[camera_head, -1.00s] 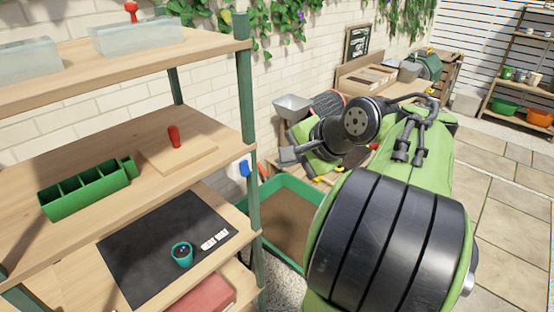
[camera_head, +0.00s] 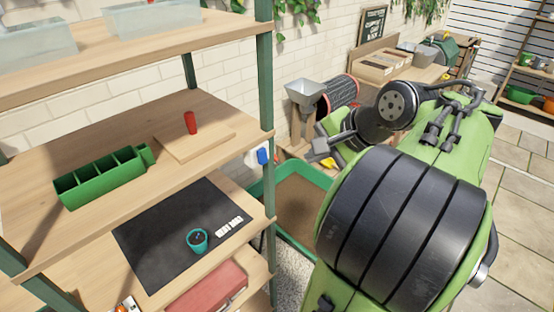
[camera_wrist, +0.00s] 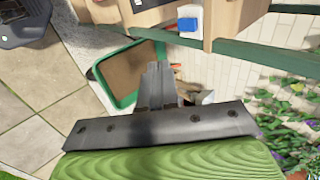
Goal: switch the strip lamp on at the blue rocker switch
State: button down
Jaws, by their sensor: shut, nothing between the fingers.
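The blue rocker switch (camera_head: 263,156) sits on the side of the wooden shelf unit, by its green front post. In the wrist view the blue switch (camera_wrist: 188,24) shows on a white plate near the top. My gripper (camera_wrist: 160,70) is shut and empty, its fingers together and pointing toward the green-rimmed tray. The gripper is apart from the switch, which lies above and right of the fingertips in the wrist view. In the head view the gripper is right of the switch, partly hidden by my arm. I cannot make out the strip lamp.
The shelf unit holds a green divided box (camera_head: 104,177), a red-handled board (camera_head: 194,143) and a teal pot (camera_head: 197,240) on a black mat (camera_head: 165,262). A green-rimmed tray (camera_head: 306,165) of soil is on the floor beside it. A metal hopper (camera_head: 306,93) stands by the brick wall.

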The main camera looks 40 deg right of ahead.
aim_at(262, 156)
jog(key=w+r+b+x, duration=0.2)
jog(key=b+x, duration=0.2)
jog(key=x, duration=1)
jog(key=shift+w, duration=0.15)
jog(key=shift+a, duration=0.1)
jog(key=shift+w+f+t+b, duration=0.25)
jog(key=shift+w+t+b, duration=0.1)
jog(key=shift+t+b, duration=0.3)
jog(key=shift+r, duration=0.1)
